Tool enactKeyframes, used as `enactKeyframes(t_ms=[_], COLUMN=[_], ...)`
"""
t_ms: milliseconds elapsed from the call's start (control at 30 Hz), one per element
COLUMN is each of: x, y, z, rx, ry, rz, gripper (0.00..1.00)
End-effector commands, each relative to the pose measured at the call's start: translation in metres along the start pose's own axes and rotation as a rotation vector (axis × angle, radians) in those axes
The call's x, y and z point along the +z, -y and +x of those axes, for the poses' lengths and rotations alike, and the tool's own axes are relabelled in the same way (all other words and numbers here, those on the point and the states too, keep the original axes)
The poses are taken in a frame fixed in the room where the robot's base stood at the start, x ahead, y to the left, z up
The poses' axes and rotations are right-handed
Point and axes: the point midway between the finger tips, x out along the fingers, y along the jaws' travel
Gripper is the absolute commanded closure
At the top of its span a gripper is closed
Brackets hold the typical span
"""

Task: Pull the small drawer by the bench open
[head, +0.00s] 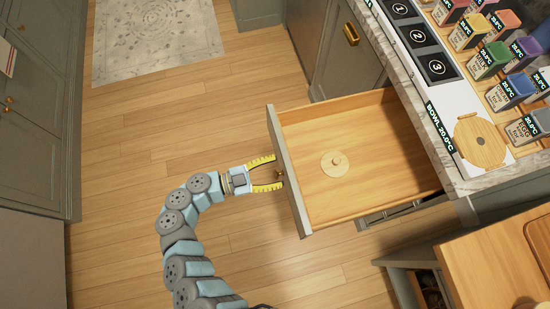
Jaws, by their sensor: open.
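The small drawer (364,203) stands pulled well out from under the marble-edged counter, and its wooden inside shows. A round wooden lid with a knob (335,164) lies in it. The drawer's small brass handle (279,176) is on the grey front panel, facing left. My gripper (281,174) comes from the left with its yellow fingers open, one on each side of the handle. I cannot tell whether the fingers touch the handle or the panel.
The counter (478,183) at right carries several coloured labelled boxes, a numbered panel (421,50) and a round wooden lid (482,141). A wooden bench top (480,262) is at lower right. Grey cabinets (30,130) line the left. The wooden floor (130,190) between is clear.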

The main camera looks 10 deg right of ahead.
Motion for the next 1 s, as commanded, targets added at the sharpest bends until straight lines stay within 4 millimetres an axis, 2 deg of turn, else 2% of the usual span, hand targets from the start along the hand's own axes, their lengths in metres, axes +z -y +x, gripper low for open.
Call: enactKeyframes(t_ms=[300,500,700,1000], x=[-0.040,-0.060,-0.067,-0.068], y=[0.010,0.016,0.018,0.018], z=[0.000,0.000,0.001,0.000], rx=[0.003,0.001,0.000,0.000], ry=[0.001,0.000,0.000,0.000], rz=[0.002,0.003,0.001,0.000], gripper=[0.40,0.40,0.40,0.40])
